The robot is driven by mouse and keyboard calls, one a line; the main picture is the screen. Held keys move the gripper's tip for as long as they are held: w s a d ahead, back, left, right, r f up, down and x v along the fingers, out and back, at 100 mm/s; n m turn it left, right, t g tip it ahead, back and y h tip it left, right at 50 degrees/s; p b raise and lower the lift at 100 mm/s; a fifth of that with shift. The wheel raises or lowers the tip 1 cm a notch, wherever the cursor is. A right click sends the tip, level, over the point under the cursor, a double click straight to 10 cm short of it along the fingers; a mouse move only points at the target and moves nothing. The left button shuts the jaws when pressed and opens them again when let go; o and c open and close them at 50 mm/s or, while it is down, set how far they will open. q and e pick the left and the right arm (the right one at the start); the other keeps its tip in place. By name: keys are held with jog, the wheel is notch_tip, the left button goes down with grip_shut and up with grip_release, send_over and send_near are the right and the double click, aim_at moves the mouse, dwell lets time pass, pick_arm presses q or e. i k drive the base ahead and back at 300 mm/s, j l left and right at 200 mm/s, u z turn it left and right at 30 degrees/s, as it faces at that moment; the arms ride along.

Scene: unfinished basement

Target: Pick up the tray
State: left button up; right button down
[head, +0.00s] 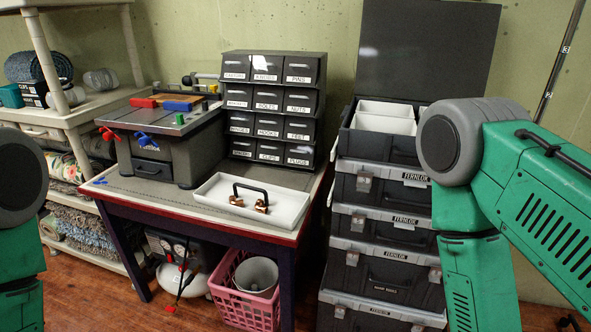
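The white tray (284,206) lies flat on the front right of the workbench, close to its front edge. It is rectangular and shallow, with low walls. A black curved handle (250,187) and copper-coloured pipe fittings (262,207) show in it. My green left arm shows at the left edge and my green right arm at the right. Neither arm is near the tray. Both grippers are out of the picture.
The workbench (172,199) also holds a grey toolbox (160,150) with clamps and a black labelled drawer cabinet (241,98). Stacked tool cases (385,233) stand close to its right. A shelf (65,118) stands left. A pink basket (238,305) sits underneath.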

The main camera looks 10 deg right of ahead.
aim_at(286, 207)
jog(key=i+j+z, duration=0.2)
jog(key=i, duration=0.25)
jog(key=i+j+z, duration=0.15)
jog(key=i, duration=0.25)
